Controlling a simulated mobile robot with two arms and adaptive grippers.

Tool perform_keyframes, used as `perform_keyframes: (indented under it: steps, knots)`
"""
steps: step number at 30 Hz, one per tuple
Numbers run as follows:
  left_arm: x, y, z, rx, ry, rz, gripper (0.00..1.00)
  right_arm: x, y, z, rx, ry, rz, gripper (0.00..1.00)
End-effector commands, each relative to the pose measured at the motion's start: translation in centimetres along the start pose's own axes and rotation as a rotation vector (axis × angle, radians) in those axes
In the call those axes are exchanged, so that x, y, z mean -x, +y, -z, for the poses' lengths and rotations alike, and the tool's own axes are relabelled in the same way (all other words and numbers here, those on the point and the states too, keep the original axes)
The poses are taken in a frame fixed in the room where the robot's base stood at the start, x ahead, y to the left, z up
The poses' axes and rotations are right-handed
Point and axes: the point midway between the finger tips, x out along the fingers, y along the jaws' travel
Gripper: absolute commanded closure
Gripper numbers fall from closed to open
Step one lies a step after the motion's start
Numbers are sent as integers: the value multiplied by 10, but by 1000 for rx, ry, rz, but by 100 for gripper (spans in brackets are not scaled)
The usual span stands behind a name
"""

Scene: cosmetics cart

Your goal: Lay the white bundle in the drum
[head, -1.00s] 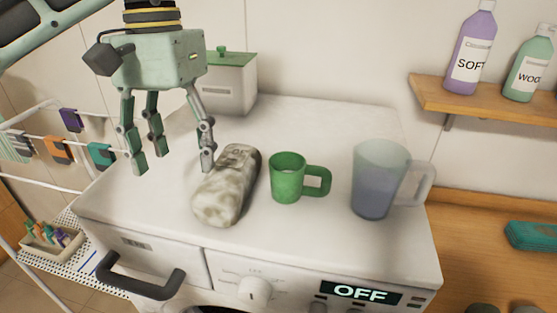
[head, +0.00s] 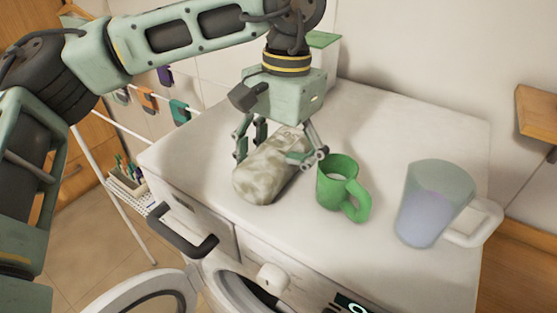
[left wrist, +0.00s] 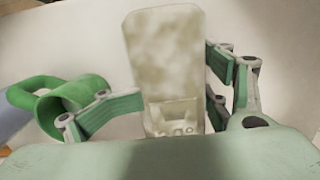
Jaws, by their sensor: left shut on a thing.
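The white bundle (head: 258,180), a rolled cloth with grey-brown mottling, lies on the white top of the washing machine. My left gripper (head: 276,160) is over it from above and shut on it, with fingers on both sides. In the left wrist view the bundle (left wrist: 165,50) lies between the fingers (left wrist: 165,95). The drum opening (head: 238,292) shows in part at the bottom of the head view, in the machine's front below the bundle; its inside is mostly cut off. The round door (head: 110,298) stands open to the left. My right gripper is not in view.
A green mug (head: 335,190) stands close right of the bundle, and a translucent jug (head: 428,205) farther right. A dark drawer handle (head: 180,238) juts from the machine's front. A drying rack (head: 120,215) stands left. The top behind the mug is clear.

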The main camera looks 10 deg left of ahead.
Motion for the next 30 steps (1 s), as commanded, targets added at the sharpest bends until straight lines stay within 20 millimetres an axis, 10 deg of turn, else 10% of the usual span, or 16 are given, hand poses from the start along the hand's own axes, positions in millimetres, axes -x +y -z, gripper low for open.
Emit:
perform_keyframes:
  steps: [5, 18, 30]
  knots:
    - [-3, 0, -1, 0, -7, 1, 31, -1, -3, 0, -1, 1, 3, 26]
    - [-2, 0, -1, -1, -5, 0, 68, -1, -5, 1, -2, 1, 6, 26]
    - [14, 1, -1, 0, -1, -2, 68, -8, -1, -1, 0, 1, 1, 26]
